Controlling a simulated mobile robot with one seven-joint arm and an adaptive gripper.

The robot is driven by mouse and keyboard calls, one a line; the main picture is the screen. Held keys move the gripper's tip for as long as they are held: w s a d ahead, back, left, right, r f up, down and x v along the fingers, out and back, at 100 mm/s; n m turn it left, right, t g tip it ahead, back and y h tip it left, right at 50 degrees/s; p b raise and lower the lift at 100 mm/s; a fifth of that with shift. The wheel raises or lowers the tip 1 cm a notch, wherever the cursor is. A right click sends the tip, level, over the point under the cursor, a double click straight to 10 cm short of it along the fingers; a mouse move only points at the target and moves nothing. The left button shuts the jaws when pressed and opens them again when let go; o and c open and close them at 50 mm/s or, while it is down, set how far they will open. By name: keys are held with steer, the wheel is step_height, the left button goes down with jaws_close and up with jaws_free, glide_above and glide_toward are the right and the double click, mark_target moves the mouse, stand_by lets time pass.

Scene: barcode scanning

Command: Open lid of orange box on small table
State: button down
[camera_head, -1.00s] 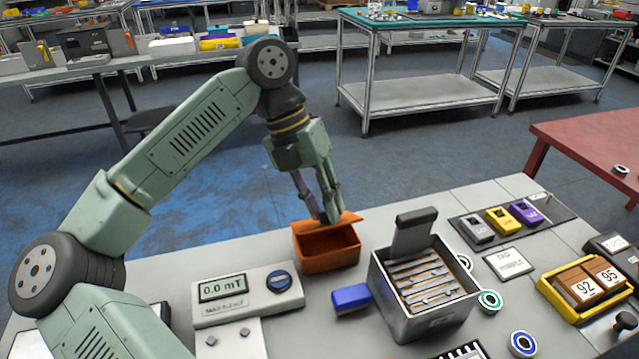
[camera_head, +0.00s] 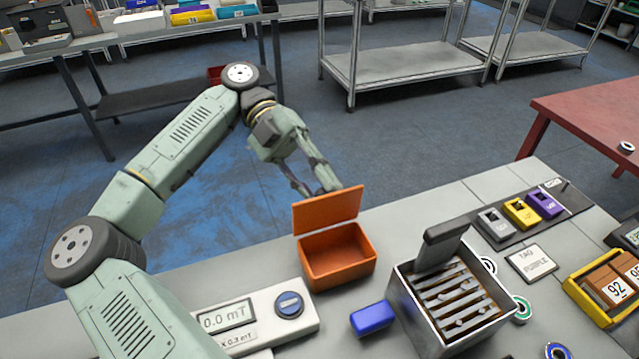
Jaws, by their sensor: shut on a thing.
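The orange box (camera_head: 340,270) stands on the near grey table, left of a metal box. Its lid (camera_head: 328,211) is raised at the back and stands close to upright, so the empty-looking inside shows. My gripper (camera_head: 318,190) is just behind the lid, its fingers near the lid's top edge. The fingers look close together. The lid partly hides the fingertips, so the exact contact is hard to see.
A blue block (camera_head: 370,318) lies in front of the orange box. A meter (camera_head: 262,315) sits front left.

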steer(key=shift+w+a+f+n+g+h+p, duration=0.2)
steer(key=shift+w+f+n+g+h+p, duration=0.25)
steer(key=shift+g, duration=0.55)
steer(key=shift+w, duration=0.2)
steer(key=c, duration=1.3)
jaws_free()
steer(key=shift+c, duration=0.2)
